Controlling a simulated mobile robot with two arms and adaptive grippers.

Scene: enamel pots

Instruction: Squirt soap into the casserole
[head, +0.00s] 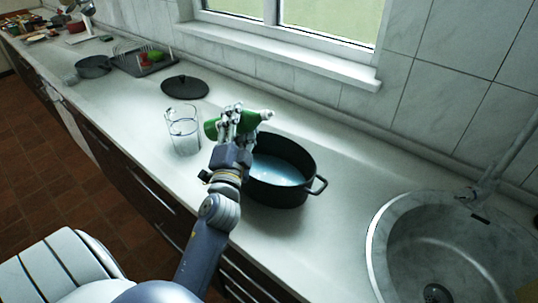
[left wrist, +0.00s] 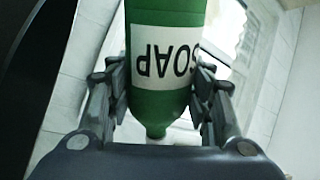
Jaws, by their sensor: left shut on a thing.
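The green soap bottle (head: 254,123) is in my left gripper (head: 236,117), tipped onto its side with its pale nozzle to the right, above the casserole's far left rim. In the left wrist view the fingers (left wrist: 160,90) close on both sides of the bottle (left wrist: 165,98), and its white SOAP label reads upside down. The black casserole (head: 285,190) stands on the counter with bluish liquid inside; my arm hides its left part. I cannot see whether soap is coming out. My right gripper is out of view.
A clear glass jug (head: 184,132) stands left of the casserole on the counter (head: 345,238). A black lid (head: 185,87) lies behind the jug. A round sink (head: 440,250) with a faucet is at the right. A pan (head: 93,67) and a dish rack (head: 145,63) are farther left.

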